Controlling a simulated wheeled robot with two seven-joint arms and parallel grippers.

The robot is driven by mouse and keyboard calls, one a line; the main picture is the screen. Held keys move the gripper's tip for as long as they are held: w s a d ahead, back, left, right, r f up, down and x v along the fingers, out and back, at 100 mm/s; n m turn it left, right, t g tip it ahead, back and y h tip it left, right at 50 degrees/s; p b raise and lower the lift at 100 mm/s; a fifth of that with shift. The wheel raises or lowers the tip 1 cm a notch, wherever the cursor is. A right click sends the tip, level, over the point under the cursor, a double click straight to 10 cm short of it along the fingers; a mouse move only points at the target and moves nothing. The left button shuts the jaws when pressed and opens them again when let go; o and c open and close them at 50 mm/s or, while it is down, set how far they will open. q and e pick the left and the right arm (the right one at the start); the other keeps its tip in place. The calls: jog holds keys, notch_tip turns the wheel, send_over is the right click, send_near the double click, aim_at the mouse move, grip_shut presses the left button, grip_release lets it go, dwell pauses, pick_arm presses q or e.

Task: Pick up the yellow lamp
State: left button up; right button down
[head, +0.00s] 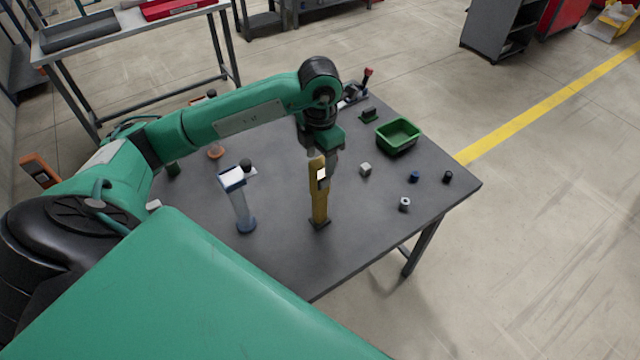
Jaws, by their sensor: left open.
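The yellow lamp (319,203) stands upright on the grey table, on a small dark base, with a white patch near its top. My left gripper (324,160) points down at the top of the lamp and overlaps it in the head view. Its jaws are open; whether a finger touches the lamp I cannot tell. The fingers partly hide the lamp's top. My right gripper does not show.
A blue-and-white lamp-like post (241,205) stands left of the yellow lamp. A green bin (398,137) is at the back right. Several small parts, such as a grey cube (365,169), lie on the right. The table (275,262) is bare in front.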

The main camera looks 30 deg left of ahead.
pick_arm(q)
jog(key=shift+f, duration=1.25)
jog(key=shift+c, duration=0.4)
grip_shut()
jog(key=shift+r, duration=0.15)
